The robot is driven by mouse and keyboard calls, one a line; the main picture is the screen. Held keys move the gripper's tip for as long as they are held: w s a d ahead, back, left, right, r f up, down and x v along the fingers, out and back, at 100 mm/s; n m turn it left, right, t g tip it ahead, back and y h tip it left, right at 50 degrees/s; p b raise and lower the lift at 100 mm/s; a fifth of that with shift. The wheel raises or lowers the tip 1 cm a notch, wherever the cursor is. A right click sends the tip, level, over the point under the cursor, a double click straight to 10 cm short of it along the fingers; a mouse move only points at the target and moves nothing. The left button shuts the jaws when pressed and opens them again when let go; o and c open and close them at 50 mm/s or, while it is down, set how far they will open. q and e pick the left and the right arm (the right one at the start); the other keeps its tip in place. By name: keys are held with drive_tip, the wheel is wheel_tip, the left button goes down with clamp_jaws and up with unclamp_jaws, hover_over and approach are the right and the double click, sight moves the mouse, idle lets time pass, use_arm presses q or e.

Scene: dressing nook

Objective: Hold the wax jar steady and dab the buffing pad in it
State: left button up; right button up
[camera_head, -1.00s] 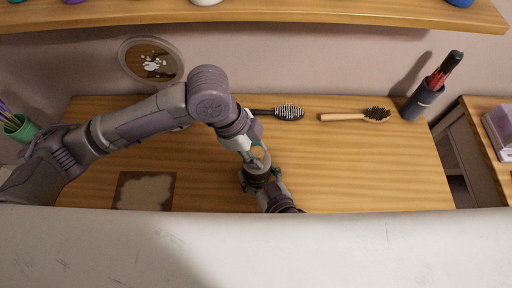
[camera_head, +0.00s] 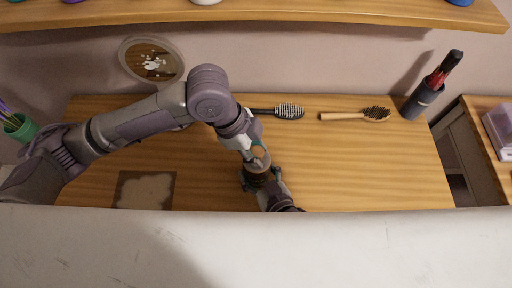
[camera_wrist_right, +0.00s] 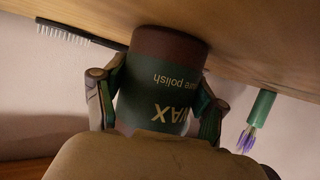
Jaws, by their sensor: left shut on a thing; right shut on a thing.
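The wax jar (camera_head: 257,180) is a dark green and brown jar, held upright just above or on the table near its front edge. My right gripper (camera_head: 262,182) is shut on it; in the right wrist view the fingers (camera_wrist_right: 155,100) clasp both sides of the jar (camera_wrist_right: 166,75), whose "WAX" label appears upside down. My left gripper (camera_head: 250,152) is shut over the jar mouth. A small tan round piece, seemingly the buffing pad (camera_head: 258,152), shows at its fingertips, partly hidden. I cannot tell whether it touches the wax.
A dark brush (camera_head: 288,112) and a wooden brush (camera_head: 360,115) lie at the back of the table (camera_head: 350,170). A dark holder (camera_head: 420,102) stands at right, a green cup (camera_head: 20,128) at left. A brown square with a pale patch (camera_head: 145,190) lies front left.

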sight(256, 150)
use_arm(q)
drive_tip(key=shift+r, duration=3.45)
use_arm(e)
drive_tip(key=o, duration=1.4)
drive_tip(key=shift+o, duration=0.2)
drive_tip(key=shift+s, duration=0.1)
